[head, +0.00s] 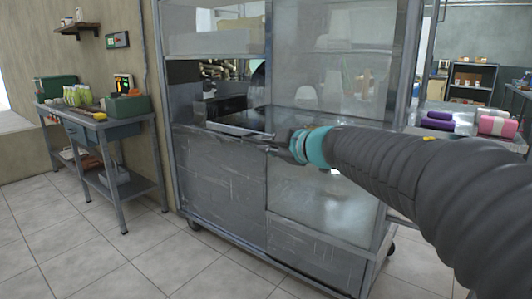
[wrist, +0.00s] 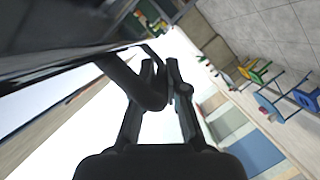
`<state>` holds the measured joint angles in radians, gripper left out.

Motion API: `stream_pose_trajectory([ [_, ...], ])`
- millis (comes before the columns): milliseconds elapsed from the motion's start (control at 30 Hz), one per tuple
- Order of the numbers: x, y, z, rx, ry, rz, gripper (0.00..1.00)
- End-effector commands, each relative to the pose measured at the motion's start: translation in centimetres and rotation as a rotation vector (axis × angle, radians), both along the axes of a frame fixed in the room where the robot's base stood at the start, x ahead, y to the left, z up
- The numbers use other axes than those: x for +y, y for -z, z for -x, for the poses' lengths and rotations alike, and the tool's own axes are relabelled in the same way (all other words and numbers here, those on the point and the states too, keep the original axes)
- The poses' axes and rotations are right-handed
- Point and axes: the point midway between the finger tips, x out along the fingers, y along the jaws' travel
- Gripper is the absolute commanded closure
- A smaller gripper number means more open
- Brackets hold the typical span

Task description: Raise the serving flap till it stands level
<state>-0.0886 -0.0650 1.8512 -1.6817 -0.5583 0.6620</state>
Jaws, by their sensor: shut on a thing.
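The serving flap (head: 240,131) shows as a thin, pale-edged plate at the bottom of the opening in the metal press stall (head: 215,180). It sticks out toward me and looks close to level, but its exact tilt is hard to read. My gripper (head: 277,144) is at the flap's near right end, shut on it. In the wrist view, a dark bent piece (wrist: 142,88), seemingly the flap's handle, runs to the fingers of my gripper (wrist: 160,66). The dark flap surface (wrist: 60,62) fills the upper left there. The exact contact is hidden.
A workbench (head: 120,131) with boxes and green items stands left against the wall. Tiled floor (head: 130,250) is clear before the stall. A table with purple and pink rolls (head: 497,125) and a shelf (head: 470,85) are at right.

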Motion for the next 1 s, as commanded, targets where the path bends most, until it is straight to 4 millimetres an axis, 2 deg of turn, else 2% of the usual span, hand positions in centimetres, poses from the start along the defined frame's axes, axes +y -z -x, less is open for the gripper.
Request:
stream_pose_trajectory([
  [600,-0.39,-0.84,-0.24,0.015,0.009,-0.016,1.00],
  [633,-0.40,-0.87,-0.24,0.014,0.010,-0.016,0.83],
  [667,-0.40,-0.91,-0.24,0.014,0.010,-0.016,0.77],
  [1000,-0.41,-0.64,-0.16,0.017,0.008,-0.014,0.77],
])
